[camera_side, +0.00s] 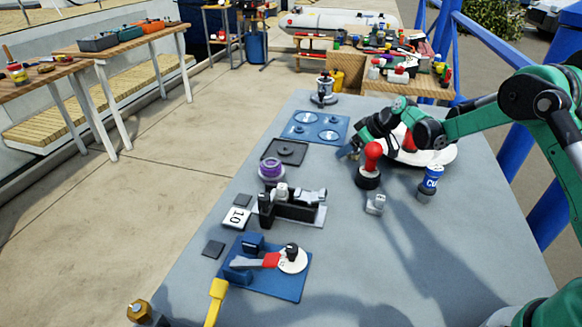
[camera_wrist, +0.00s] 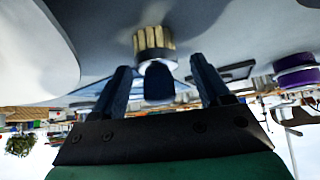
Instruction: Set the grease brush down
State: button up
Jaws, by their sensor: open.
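The grease brush (camera_wrist: 155,43) shows in the wrist view, with tan bristles, a pale band and a dark blue handle end pointing toward my gripper. My gripper (camera_wrist: 172,75) is open, with one dark blue finger on each side of the brush's handle end. Gaps show between the handle and both fingers. In the side view my gripper (camera_side: 348,152) is low over the grey table, left of the white round dish (camera_side: 440,156). I cannot make out the brush clearly in that view. I cannot tell whether it touches the table.
A red-knobbed black piece (camera_side: 370,166) stands close in front of my gripper. A blue-and-white can (camera_side: 430,183) stands to the right. A black square tray (camera_side: 284,151), a blue plate with discs (camera_side: 315,127) and a purple spool (camera_side: 271,168) lie left. The table's front right is clear.

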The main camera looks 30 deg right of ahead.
jog(key=shift+f, duration=0.1)
grip_shut()
dwell(0.3)
notch_tip(320, 180, up, 19)
jog(key=s+a+r+m+h, duration=0.1)
jog(key=s+a+m+h, duration=0.25)
jog(key=a, duration=0.55)
jog(key=shift+m+t+y, duration=0.25)
jog(key=shift+m+t, duration=0.15)
jog(key=shift+m, duration=0.15)
jog(key=f, duration=1.9)
jog(key=shift+w+a+f, duration=0.1)
jog(key=shift+a+f, duration=0.1)
jog(key=shift+f, duration=0.15)
